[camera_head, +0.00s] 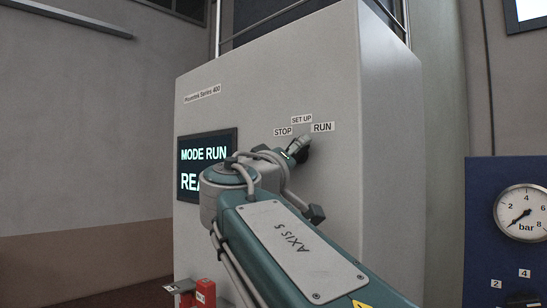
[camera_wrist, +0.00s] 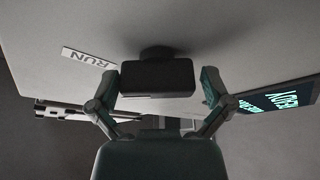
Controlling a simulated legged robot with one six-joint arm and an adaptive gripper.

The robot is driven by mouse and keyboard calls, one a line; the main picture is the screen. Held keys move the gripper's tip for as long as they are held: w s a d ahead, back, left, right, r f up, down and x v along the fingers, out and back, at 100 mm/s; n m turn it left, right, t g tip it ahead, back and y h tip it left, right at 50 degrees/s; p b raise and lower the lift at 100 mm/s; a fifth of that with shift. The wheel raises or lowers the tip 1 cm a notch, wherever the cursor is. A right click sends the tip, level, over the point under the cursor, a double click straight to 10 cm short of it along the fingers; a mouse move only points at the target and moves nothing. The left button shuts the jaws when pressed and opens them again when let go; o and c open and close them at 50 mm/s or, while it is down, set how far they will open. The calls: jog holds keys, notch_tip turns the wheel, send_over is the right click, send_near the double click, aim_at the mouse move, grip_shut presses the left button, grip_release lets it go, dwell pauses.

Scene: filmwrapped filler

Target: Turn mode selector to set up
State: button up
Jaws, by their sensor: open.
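The mode selector is a dark block-shaped knob (camera_wrist: 157,77) on a short round base, on the light grey cabinet face. In the wrist view it sits between the two fingers of my gripper (camera_wrist: 158,88), which are spread with a gap at each side. In the head view my gripper (camera_head: 297,148) is at the selector, just below the labels, and largely hides the knob. The labels read STOP (camera_head: 283,132), SET UP (camera_head: 301,119) and RUN (camera_head: 322,127). The display (camera_head: 205,154) reads MODE RUN, its lower line partly hidden by my arm.
The grey cabinet (camera_head: 270,75) fills the middle. A red device (camera_head: 205,293) stands low at its left. A blue panel (camera_head: 480,220) with a round bar gauge (camera_head: 521,212) is at the right. The cabinet face right of my gripper is bare.

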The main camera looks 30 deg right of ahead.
jog(key=shift+w+d, duration=0.1)
jog(key=shift+d, duration=0.2)
jog(key=c, duration=0.8)
jog(key=shift+n+y, duration=0.3)
jog(key=shift+n, duration=0.2)
jog(key=n+y, duration=0.1)
jog(key=n, duration=0.3)
jog(key=shift+r+y, duration=0.1)
jog(key=shift+y, duration=0.3)
jog(key=n+y, duration=0.1)
jog(key=n, duration=0.3)
jog(key=shift+n+y, duration=0.3)
jog(key=shift+n, duration=0.1)
jog(key=o, duration=0.8)
